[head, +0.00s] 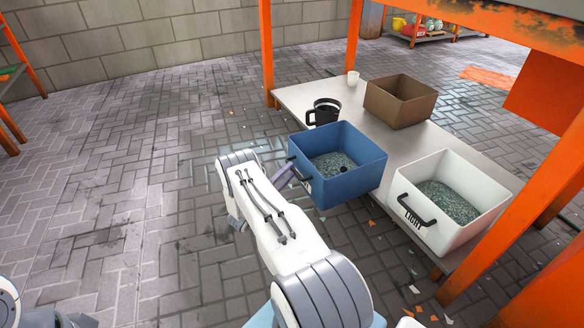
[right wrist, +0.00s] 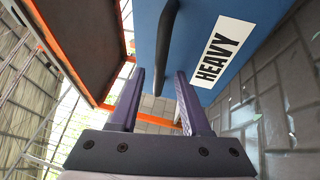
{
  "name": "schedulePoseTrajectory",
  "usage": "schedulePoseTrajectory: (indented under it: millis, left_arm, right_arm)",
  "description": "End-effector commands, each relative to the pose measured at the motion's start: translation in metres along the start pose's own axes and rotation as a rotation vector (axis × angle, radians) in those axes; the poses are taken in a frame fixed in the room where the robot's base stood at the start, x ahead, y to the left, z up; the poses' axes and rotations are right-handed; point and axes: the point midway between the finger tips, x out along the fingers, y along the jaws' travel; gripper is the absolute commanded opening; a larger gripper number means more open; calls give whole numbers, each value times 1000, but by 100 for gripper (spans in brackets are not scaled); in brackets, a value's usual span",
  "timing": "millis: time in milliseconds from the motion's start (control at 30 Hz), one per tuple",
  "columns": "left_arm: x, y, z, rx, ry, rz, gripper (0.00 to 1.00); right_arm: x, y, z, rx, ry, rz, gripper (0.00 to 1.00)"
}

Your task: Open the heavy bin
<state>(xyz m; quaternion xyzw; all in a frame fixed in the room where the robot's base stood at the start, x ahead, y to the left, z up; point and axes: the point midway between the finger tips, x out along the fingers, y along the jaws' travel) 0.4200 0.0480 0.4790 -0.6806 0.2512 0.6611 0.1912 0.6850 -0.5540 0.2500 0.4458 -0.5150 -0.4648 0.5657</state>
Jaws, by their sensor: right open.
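The heavy bin is the blue open-topped bin (head: 364,178), with grey-green granules inside. It projects forward past the front edge of the shelf. Its white HEAVY label (right wrist: 215,58) and black handle (right wrist: 167,45) show in the right wrist view. My right gripper (head: 287,172) is at the bin's front face in the head view. In the right wrist view, the open fingers (right wrist: 160,74) have the lower end of the handle in the gap between them; contact cannot be told. My left gripper is not in view.
The white LIGHT bin (head: 480,217) stands on the shelf (head: 386,148) to the right. A brown bin (head: 410,113), a black mug (head: 323,111) and a white cup (head: 352,78) are behind. Orange posts (head: 266,50) frame the shelf. The brick floor (head: 120,170) at left is clear.

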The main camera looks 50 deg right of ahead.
Motion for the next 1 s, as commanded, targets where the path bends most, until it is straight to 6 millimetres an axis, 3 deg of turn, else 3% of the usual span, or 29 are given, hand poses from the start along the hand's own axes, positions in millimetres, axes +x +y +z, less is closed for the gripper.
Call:
schedulePoseTrajectory:
  millis: [200,400,1000]
  left_arm:
    - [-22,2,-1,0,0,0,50]
    - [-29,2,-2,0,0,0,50]
    - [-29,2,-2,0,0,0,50]
  right_arm:
    - [-46,3,0,-2,6,-1,47]
    - [-72,2,0,-1,3,1,47]
    - [-79,0,0,0,1,0,47]
